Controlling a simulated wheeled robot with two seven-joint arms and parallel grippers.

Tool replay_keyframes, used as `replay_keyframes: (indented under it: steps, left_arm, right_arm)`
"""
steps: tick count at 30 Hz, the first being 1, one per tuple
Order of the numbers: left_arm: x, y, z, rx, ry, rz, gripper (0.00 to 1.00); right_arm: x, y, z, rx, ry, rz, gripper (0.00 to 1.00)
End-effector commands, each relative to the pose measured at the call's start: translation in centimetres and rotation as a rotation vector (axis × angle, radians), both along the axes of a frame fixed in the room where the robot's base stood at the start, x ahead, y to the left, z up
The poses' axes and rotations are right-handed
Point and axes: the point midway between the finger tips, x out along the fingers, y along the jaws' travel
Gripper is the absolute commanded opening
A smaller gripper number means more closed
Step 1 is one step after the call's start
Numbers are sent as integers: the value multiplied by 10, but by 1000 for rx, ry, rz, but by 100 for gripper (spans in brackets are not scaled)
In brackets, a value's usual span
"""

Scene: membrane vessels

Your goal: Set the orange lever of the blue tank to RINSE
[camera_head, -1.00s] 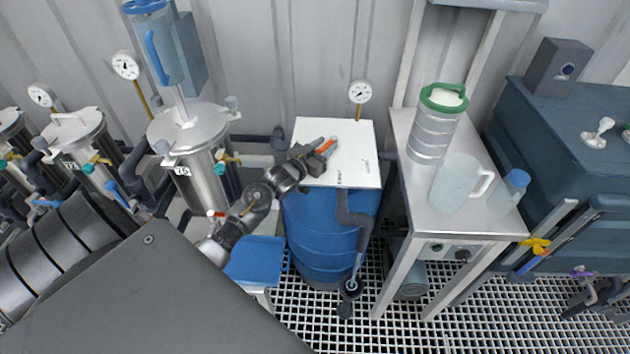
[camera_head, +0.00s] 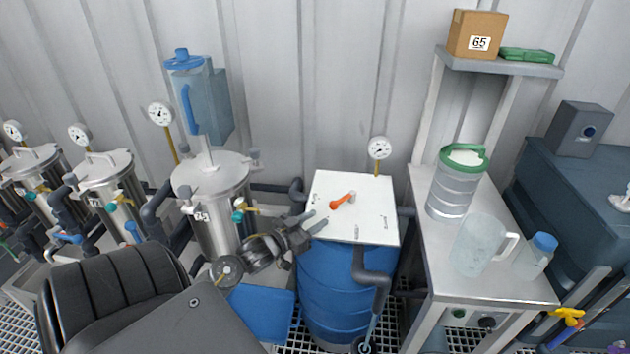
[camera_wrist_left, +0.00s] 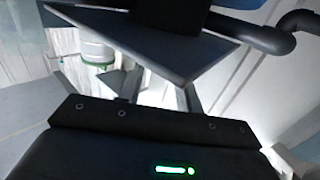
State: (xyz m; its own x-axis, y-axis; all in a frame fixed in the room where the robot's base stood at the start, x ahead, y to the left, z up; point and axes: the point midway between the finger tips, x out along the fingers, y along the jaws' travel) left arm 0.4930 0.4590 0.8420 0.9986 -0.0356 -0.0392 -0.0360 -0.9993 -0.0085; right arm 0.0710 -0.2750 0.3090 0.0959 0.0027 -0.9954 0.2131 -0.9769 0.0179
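The blue tank (camera_head: 340,285) stands at the centre of the head view under a white top panel (camera_head: 365,218). The orange lever (camera_head: 342,201) lies on this panel, its handle pointing left and slightly toward the front from a grey pivot end. Small dark labels sit near the panel's front and right edges; I cannot read them surely. My left gripper (camera_head: 315,222) is just left and in front of the lever, over the panel's left edge, apart from it. Its fingers are spread and empty. The wrist view shows the two fingers apart (camera_wrist_left: 160,92).
A steel cylinder (camera_head: 222,225) with a blue-lidded filter (camera_head: 195,95) stands left of the tank. A gauge (camera_head: 379,148) rises behind the panel. A steel table (camera_head: 490,288) with a jug (camera_head: 478,248) is at right.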

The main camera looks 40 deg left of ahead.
Motion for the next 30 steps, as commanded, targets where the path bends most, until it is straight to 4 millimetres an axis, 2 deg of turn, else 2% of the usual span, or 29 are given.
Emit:
replay_keyframes:
  steps: [1, 15, 24, 30]
  left_arm:
    - [-2, -10, -8, 1, 34, 6, 35]
    - [-49, -70, -73, 68, 383, 76, 35]
    - [-76, -92, -126, 85, 571, 82, 35]
    - [-94, -106, -152, 93, 670, 76, 35]
  right_arm:
    - [0, 0, 0, 1, 0, 0, 62]
    - [-3, 1, 0, 1, 3, -1, 62]
    - [-3, 1, 0, 1, 3, -1, 62]
    - [-3, 1, 0, 1, 3, -1, 62]
